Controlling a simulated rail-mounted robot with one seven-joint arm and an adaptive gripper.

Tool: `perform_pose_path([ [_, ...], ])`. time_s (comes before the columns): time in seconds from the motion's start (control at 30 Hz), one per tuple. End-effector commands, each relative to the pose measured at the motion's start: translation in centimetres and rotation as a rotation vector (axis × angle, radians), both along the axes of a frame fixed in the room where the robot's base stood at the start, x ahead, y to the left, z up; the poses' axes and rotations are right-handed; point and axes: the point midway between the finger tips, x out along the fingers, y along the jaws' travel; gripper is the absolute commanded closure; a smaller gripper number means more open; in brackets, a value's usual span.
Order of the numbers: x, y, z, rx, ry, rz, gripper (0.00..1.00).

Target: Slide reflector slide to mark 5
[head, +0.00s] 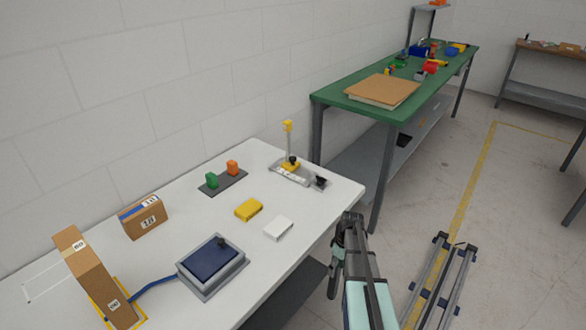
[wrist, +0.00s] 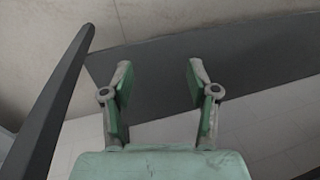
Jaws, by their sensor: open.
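The reflector slide is a yellow carriage (head: 290,164) with a dark knob and an upright post topped by a yellow block (head: 287,126). It sits toward the left end of a pale rail (head: 307,179) near the white table's far right corner. The marks on the rail are too small to read. A black part shows at the rail's right end. My gripper (wrist: 158,75) is open and empty in the wrist view, with green pads apart. In the head view my arm is beside the table's right edge, apart from the slide. The slide is out of the wrist view.
The white table (head: 190,270) also holds a green and an orange block on a dark plate (head: 224,182), a yellow block (head: 248,208), a white block (head: 278,228), a blue-topped pad (head: 212,262) and cardboard boxes (head: 144,217). A green bench (head: 330,97) stands behind.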

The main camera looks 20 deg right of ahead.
Motion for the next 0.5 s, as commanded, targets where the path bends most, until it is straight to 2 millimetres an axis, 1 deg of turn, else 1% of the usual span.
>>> perform_pose_path([
  [0.03,2.1,-2.7,1.5,-0.002,-0.037,0.017,0.41],
  [0.1,3.9,-5.6,3.8,-0.005,-0.082,0.052,0.41],
  [0.17,5.2,-8.0,5.9,-0.009,-0.119,0.081,0.41],
  [0.2,6.1,-9.6,7.3,-0.013,-0.144,0.1,0.41],
  [0.27,7.3,-12.0,9.6,-0.023,-0.18,0.127,0.41],
  [0.3,8.1,-13.6,11.2,-0.03,-0.202,0.145,0.41],
  [0.37,9.2,-15.7,13.6,-0.041,-0.236,0.168,0.41],
  [0.4,10.0,-16.9,15.3,-0.05,-0.256,0.181,0.41],
  [0.47,11.1,-18.3,17.7,-0.063,-0.283,0.194,0.41],
  [0.5,12.0,-18.9,19.3,-0.071,-0.298,0.201,0.41],
])
